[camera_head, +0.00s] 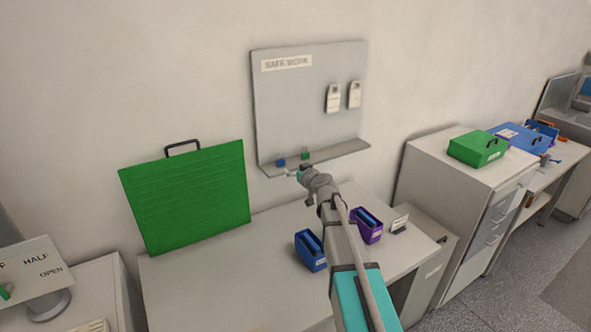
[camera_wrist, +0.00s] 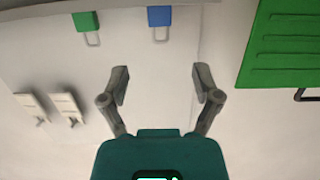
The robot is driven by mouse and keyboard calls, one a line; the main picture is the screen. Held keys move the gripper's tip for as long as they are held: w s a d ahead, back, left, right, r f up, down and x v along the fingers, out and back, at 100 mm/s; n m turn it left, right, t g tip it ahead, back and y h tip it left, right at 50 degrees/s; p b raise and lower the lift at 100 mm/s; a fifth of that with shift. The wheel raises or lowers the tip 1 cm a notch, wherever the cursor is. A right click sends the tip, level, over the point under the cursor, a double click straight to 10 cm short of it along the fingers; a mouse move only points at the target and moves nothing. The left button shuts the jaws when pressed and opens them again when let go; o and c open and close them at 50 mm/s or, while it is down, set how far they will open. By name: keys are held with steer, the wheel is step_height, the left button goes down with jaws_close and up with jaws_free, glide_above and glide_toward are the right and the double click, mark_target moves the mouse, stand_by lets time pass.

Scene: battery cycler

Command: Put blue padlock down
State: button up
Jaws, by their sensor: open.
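The blue padlock (camera_head: 281,163) sits on the narrow ledge (camera_head: 330,154) of the grey "SAFE WORK" board, near its left end. It also shows at the top of the wrist view (camera_wrist: 159,16), its shackle pointing down in that picture. My gripper (camera_wrist: 161,78) is open, with nothing between its fingers. The blue padlock is beyond the fingertips, roughly in line with the gap and apart from them. In the head view my gripper (camera_head: 293,173) is small, just below and right of the blue padlock.
A green padlock (camera_head: 305,155) sits right of the blue one on the ledge. Two white tags (camera_head: 333,98) hang on the board. A large green case (camera_head: 187,197) stands at left. A blue holder (camera_head: 311,250) and purple holder (camera_head: 368,224) stand on the bench below my arm.

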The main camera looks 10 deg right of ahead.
stand_by(0.5)
steer(key=s+a+f+g, duration=0.4)
steer(key=s+f, duration=0.1)
steer(key=s, duration=0.3)
steer(key=s+a+f+g, duration=0.3)
steer(key=s+f+g, duration=0.15)
steer(key=s, duration=0.45)
steer(key=s+d+f+m+g+h, duration=0.1)
steer(key=s+d+f+g+h, duration=0.1)
steer(key=s, duration=0.6)
steer(key=s+d+f+m+g+h, duration=0.2)
steer(key=s+f+g, duration=0.1)
steer(key=s, duration=0.6)
steer(key=shift+s+f+g, duration=0.2)
steer(key=shift+g, duration=0.65)
steer(key=shift+f, duration=0.15)
